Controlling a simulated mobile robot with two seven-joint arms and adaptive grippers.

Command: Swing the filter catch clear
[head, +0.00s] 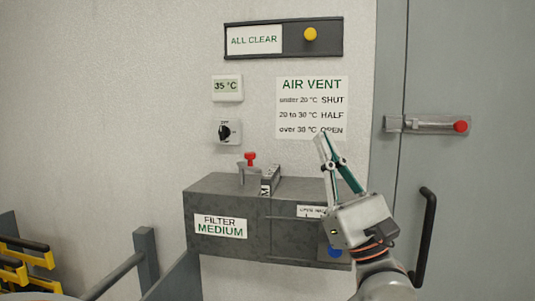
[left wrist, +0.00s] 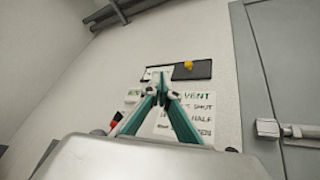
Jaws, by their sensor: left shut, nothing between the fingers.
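The grey filter box (head: 235,185) on the wall bears the label FILTER MEDIUM (head: 220,226). On its top stands a grey catch-like piece with a red knob (head: 250,157), with a small striped label plate (head: 270,181) beside it. I cannot tell for sure whether this piece is the filter catch. My left gripper (head: 323,135) is shut and empty, its fingers pointing up in front of the air vent sign, right of the red knob and apart from it. Its fingers also show in the left wrist view (left wrist: 162,78). The gripper and wrist hide part of the box's right end.
A blue knob (head: 335,252) sits low on the box's right part. The air vent sign (head: 311,85), a 35 °C display (head: 227,87) and a black dial (head: 225,131) are on the wall. A grey door (head: 480,60) with a red-knobbed bolt (head: 461,127) stands right.

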